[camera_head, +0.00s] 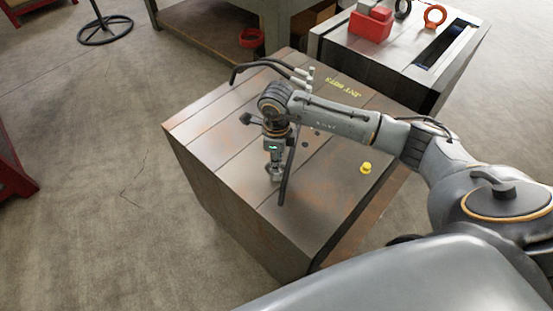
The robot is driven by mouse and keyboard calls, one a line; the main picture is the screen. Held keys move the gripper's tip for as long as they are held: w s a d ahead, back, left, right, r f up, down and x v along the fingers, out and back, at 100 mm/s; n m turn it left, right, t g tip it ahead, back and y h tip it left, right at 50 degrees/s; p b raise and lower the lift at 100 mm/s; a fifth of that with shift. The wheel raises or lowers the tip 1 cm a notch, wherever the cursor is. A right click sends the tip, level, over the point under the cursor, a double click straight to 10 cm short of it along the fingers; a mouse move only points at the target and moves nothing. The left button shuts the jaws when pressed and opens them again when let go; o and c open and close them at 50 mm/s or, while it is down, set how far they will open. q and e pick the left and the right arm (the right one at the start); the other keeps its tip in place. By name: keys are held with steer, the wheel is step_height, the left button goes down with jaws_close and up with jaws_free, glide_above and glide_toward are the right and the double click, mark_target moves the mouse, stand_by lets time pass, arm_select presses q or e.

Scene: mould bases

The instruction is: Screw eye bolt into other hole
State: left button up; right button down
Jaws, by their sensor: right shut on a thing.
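The large mould base (225,150) is a grey-brown, rust-stained block with seams across its top. My right gripper (276,176) points straight down at the near left part of that top. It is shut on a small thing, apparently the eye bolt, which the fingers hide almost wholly. I cannot tell whether the bolt's tip is in a hole. Small dark holes (306,144) show on the top to the right of the gripper. My left gripper is not in view.
A yellow piece (366,168) sits on the block's right part. Behind stands a second block (385,70) with a red box (371,25), an orange ring (435,16) and a dark ring (402,9). A workbench (200,35) is at the back.

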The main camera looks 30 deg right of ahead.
steer(key=m, duration=0.3)
steer(key=shift+f+m, duration=0.1)
steer(key=shift+m, duration=0.2)
steer(key=shift+s, duration=0.1)
steer(key=m+p, duration=0.1)
steer(key=m, duration=0.1)
steer(key=shift+m, duration=0.3)
steer(key=m+p, duration=0.1)
steer(key=m, duration=0.4)
steer(key=shift+f+m+p, duration=0.1)
steer(key=shift+m+p, duration=0.2)
steer(key=shift+m, duration=0.4)
